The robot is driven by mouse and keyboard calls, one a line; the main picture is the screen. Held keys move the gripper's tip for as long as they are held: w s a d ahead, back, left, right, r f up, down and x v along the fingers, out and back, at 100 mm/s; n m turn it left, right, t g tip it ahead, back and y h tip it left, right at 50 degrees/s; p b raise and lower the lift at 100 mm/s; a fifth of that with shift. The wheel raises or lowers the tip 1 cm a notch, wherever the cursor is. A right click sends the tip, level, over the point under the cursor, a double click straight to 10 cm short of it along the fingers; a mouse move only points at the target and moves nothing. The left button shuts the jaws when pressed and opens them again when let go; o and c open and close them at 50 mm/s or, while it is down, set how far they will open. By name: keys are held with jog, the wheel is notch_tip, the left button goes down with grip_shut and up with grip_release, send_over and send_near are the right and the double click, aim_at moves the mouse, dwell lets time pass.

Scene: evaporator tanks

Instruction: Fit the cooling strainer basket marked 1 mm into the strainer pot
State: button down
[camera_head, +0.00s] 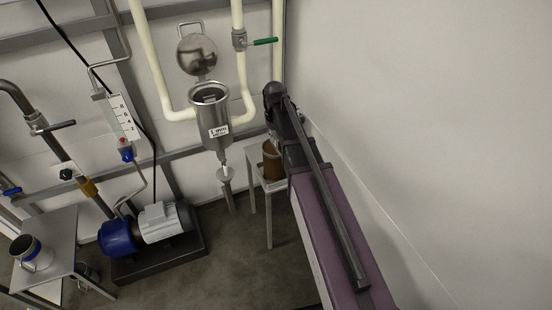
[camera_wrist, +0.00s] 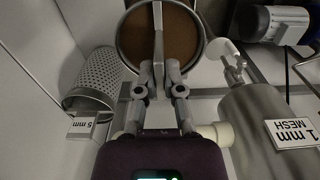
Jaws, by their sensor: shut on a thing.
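In the wrist view my gripper (camera_wrist: 162,78) is shut on the thin upright handle of a round basket (camera_wrist: 182,32) with a metal rim and brown inside. No size mark on this basket shows. A brown cylinder, seemingly the same basket, shows in the head view (camera_head: 271,162) beside my arm at the small stand; whether it touches the stand I cannot tell. The steel strainer pot (camera_head: 211,118) hangs left of my arm, its round lid (camera_head: 197,54) swung up and its mouth open. The pot shows at right in the wrist view (camera_wrist: 258,140), labelled 1 mm MESH. My gripper is hidden in the head view.
A perforated basket (camera_wrist: 98,75) tagged 5 mm lies close left of the held one. Cream pipes (camera_head: 155,65) and a green valve handle (camera_head: 264,41) surround the pot. A small stand (camera_head: 256,185) is below right; a pump (camera_head: 150,229) sits on the floor. A wall rises right of my arm.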

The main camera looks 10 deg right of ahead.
jog(key=shift+r, duration=0.2)
notch_tip(320, 180, up, 2)
jog(key=shift+r+p, duration=0.1)
jog(key=shift+p, duration=1.15)
jog(key=shift+r+p, duration=0.75)
jog(key=shift+p, duration=0.1)
jog(key=s+a, duration=0.3)
jog(key=s, duration=0.4)
jog(key=s+a, duration=0.3)
jog(key=s, duration=0.4)
jog(key=shift+s+a+r+p, duration=0.2)
jog(key=shift+s+r+p, duration=0.15)
jog(key=shift+r+p, duration=0.1)
jog(key=s+d, duration=0.1)
jog(key=d, duration=0.5)
jog(key=shift+s+d+r, duration=0.15)
jog(key=shift+d, duration=0.1)
